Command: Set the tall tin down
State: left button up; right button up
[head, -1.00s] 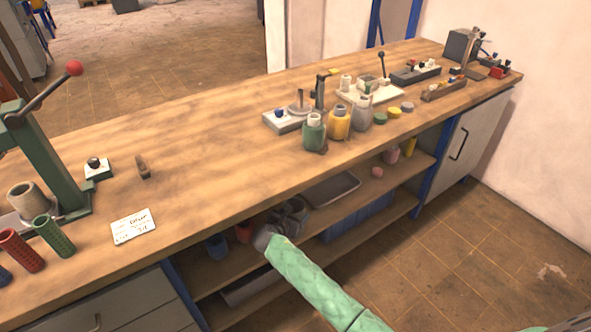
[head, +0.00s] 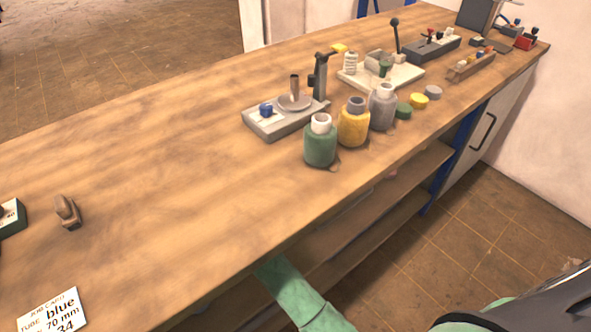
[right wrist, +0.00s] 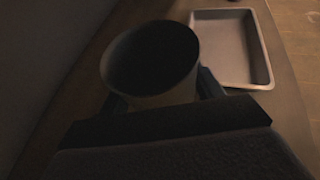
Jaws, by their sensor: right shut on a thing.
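In the right wrist view, a round, open-topped tin (right wrist: 165,100) with a pale wall and dark inside stands between the fingers of my right gripper (right wrist: 162,94). The gripper is shut on it. The tin looks about upright; I cannot tell whether its base touches the shelf, since the gripper body hides its lower part. In the head view, my green right arm reaches under the bench top, and the gripper and tin are hidden there. My left gripper is not in view.
A shallow metal tray (right wrist: 230,48) lies right of the tin on the shelf. The bench top (head: 170,170) overhangs the shelves (head: 405,190). On it stand green (head: 320,148), yellow (head: 353,127) and grey (head: 382,110) bottles, a job card (head: 52,312) and several fixtures.

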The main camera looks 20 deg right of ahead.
jog(key=d+r+x, duration=0.1)
jog(key=r+x, duration=0.2)
jog(key=x, duration=1.4)
jog(key=shift+w, duration=0.35)
jog(key=shift+r, duration=0.1)
jog(key=o, duration=1)
jog(key=shift+o, duration=0.2)
